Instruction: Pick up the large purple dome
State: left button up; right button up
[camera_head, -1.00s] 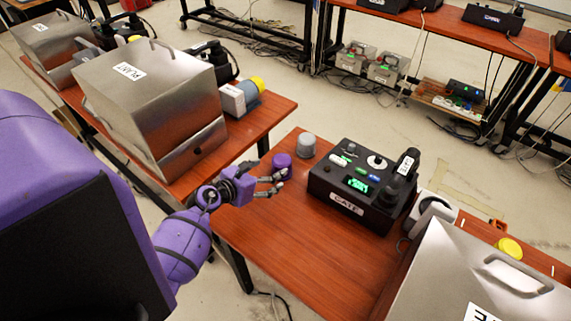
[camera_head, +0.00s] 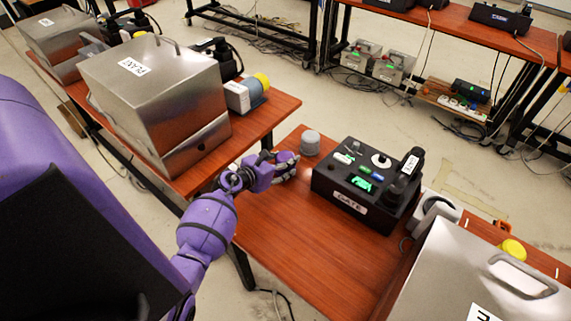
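My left gripper (camera_head: 288,166) comes in from the left over the near table's left edge, with its fingers pointing right. The purple dome is almost wholly hidden behind or between these fingers; I cannot make out its outline. I cannot tell whether the fingers are closed on it or only around it. My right gripper is not in view.
A grey dome (camera_head: 310,143) stands just beyond my fingers. The black GATE console (camera_head: 365,185) with a handset is to the right. A metal PLANT box (camera_head: 155,95) sits on the left table. The near table's front is clear.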

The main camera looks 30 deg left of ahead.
pick_arm(q)
jog(key=c, duration=0.5)
